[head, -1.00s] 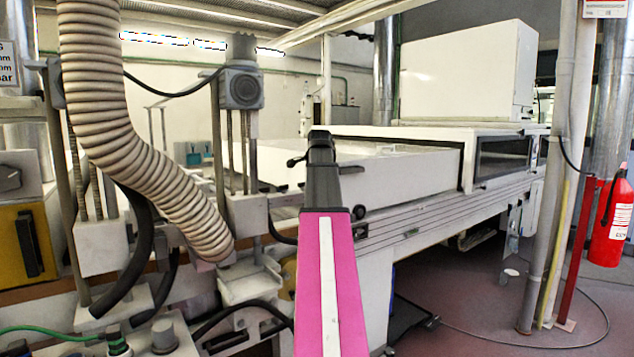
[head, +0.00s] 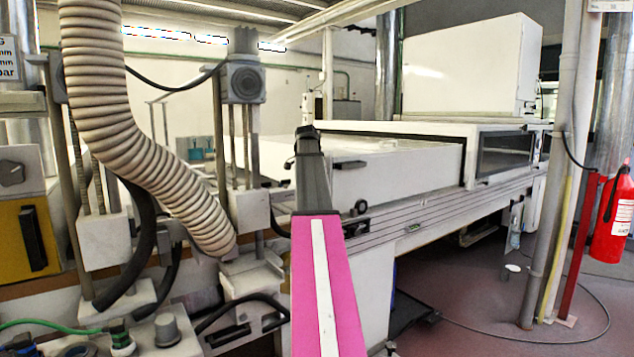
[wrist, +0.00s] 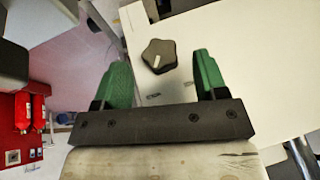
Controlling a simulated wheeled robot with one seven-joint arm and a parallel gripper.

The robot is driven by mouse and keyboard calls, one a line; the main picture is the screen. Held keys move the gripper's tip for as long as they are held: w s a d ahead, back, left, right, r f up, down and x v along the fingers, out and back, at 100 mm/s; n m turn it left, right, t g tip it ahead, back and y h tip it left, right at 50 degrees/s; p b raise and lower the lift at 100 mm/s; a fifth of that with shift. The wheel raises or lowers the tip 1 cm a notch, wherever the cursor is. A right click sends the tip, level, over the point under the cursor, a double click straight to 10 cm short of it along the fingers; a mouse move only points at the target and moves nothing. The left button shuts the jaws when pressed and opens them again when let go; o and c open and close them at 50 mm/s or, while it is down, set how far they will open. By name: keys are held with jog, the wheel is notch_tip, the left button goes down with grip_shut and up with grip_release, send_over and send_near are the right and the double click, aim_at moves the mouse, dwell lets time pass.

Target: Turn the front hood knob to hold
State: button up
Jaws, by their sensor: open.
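A black star-shaped knob (wrist: 158,55) with a short white mark sits on a white panel (wrist: 230,60) in the wrist view. The mark lies slantwise on the knob's face. My gripper (wrist: 163,65) is open, with one green finger on each side of the knob in the picture. I see no finger touching it, and the depth between fingers and knob is hard to tell. In the head view my dark arm end (head: 308,165) stands in front of the white hood (head: 390,165). A small dark round knob (head: 361,206) shows on the machine's side there; I cannot tell whether it is the same one.
A ribbed beige hose (head: 140,150) and upright posts stand at the left. A grey knob (head: 11,173) is on a box at the far left. A red extinguisher (head: 612,222) hangs by a pipe at the right. The floor at the lower right is mostly clear, with a cable (head: 480,335).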

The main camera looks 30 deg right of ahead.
jog(key=shift+x, duration=1.45)
jog(key=c, duration=0.9)
jog(key=shift+s+f+t, duration=0.1)
jog(key=shift+s+t, duration=0.1)
jog(key=shift+t, duration=0.4)
jog(key=shift+w+m+t, duration=0.1)
jog(key=shift+m+t, duration=0.2)
jog(key=shift+t, duration=0.5)
jog(key=o, duration=0.9)
jog(key=v, duration=1.1)
